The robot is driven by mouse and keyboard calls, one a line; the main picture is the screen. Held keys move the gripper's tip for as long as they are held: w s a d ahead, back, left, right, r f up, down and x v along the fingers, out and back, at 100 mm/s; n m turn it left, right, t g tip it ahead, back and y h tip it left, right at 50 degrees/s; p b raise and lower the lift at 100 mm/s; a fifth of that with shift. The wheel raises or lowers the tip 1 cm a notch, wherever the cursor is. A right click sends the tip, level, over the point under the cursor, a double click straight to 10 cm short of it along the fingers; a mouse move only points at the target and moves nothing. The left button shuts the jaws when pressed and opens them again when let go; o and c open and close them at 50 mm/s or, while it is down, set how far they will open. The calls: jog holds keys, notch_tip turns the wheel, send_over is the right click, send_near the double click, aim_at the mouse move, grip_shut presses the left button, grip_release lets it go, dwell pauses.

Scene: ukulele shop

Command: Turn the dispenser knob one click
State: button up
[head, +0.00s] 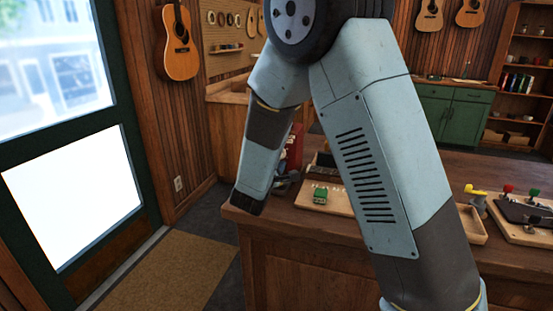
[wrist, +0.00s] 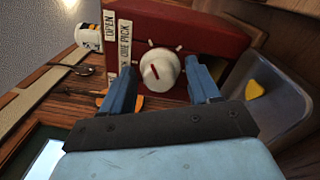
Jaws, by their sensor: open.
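The dispenser (wrist: 205,38) is a dark red box with white labels, one reading "OPEN"; it fills the upper middle of the wrist view. Its round white knob (wrist: 168,75) has a red pointer line and short white tick marks around it. My gripper (wrist: 160,78) is open, with one blue finger to each side of the knob; I cannot tell whether either finger touches it. In the head view the dispenser (head: 295,147) shows only as a red strip behind my arm, and the knob is hidden there.
A grey bin (wrist: 275,95) with a yellow piece stands right of the dispenser. A white cup-like container (wrist: 89,36) is at its left. On the counter (head: 255,212) are a wooden board (head: 340,203) with a green item and a yellow-handled tool (head: 476,190). The doormat (head: 170,275) area is clear.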

jog(key=shift+s+a, duration=0.1)
jog(key=shift+s+a+f, duration=0.1)
jog(key=shift+s, duration=0.25)
jog(key=v, duration=1.2)
jog(key=shift+s+a, duration=0.1)
jog(key=shift+s, duration=0.3)
jog(key=s+d+r+m+g+h, duration=0.2)
jog(key=s+d+m+g, duration=0.15)
jog(key=d, duration=0.45)
jog(key=s+d+r+m+g+h, duration=0.1)
jog(key=s+d+r+m+g, duration=0.1)
jog(key=d+m+g, duration=0.45)
jog(key=s+d+r+m+g+h, duration=0.1)
jog(key=s+d+r+g+h, duration=0.1)
jog(key=d, duration=0.8)
jog(key=s+d+r+m+g+y, duration=0.1)
jog(key=s+d+m+g+y, duration=0.3)
jog(key=s, duration=0.4)
jog(key=s+a+r+m+t+y, duration=0.2)
jog(key=s+r+m+t+y, duration=0.1)
jog(key=s+r+y, duration=0.3)
jog(key=shift+a+t+y, duration=0.4)
jog(key=shift+t+y, duration=0.1)
jog(key=shift+t, duration=0.1)
